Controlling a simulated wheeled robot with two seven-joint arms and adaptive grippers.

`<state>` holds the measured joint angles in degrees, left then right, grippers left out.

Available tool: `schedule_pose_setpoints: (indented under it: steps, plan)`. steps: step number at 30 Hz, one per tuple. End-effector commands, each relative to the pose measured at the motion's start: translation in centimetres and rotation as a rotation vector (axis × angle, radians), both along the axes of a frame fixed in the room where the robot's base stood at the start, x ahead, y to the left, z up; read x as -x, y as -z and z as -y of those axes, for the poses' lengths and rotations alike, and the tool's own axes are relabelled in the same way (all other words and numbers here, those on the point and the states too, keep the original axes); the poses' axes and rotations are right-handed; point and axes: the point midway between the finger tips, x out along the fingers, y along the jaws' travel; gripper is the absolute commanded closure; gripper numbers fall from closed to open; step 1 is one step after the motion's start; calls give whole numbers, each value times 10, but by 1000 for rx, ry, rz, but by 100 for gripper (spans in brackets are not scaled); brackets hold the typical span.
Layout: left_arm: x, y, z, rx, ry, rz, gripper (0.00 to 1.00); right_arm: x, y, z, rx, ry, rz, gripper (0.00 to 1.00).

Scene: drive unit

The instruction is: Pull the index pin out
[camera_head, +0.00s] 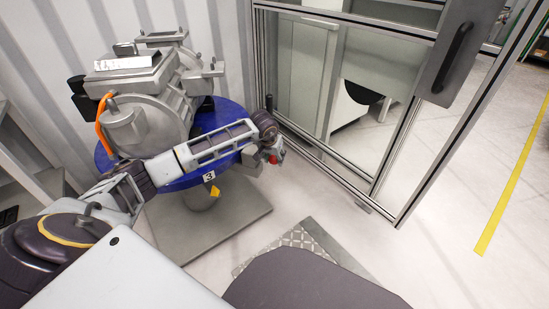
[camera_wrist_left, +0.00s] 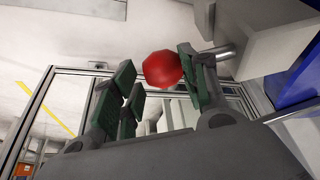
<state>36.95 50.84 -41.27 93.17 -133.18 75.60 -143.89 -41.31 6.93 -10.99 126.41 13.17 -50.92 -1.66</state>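The index pin's red ball knob (camera_head: 272,159) shows at the right edge of the blue round table (camera_head: 112,158), partly hidden by my left gripper (camera_head: 264,151). In the left wrist view the red knob (camera_wrist_left: 162,69) sits between the green-padded fingers of my left gripper (camera_wrist_left: 155,85). The fingers are spread wide, with a clear gap between the knob and the left finger. The knob overlaps the right finger in the picture; I cannot tell if they touch. A grey metal shaft (camera_wrist_left: 220,52) shows beyond the right finger. My right gripper is in neither view.
A grey drive unit (camera_head: 140,115) with an orange cable stands on the blue table, behind my left arm. A glass-panelled frame (camera_head: 380,150) with an open door stands close on the right. A grey base plate (camera_head: 235,225) lies on the floor below.

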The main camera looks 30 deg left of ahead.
Motion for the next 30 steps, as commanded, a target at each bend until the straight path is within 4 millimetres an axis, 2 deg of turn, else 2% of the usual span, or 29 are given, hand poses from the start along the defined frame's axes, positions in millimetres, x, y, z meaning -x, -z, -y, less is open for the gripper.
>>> schedule_pose_setpoints:
  steps: [8, 24, 30]
  plan:
    - [7, -19, 0, -2, 1, 2, 56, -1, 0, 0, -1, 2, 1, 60]
    - [36, -89, 5, -1, 1, 2, 56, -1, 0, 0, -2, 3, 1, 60]
    - [42, -105, 6, 1, 0, 1, 56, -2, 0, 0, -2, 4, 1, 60]
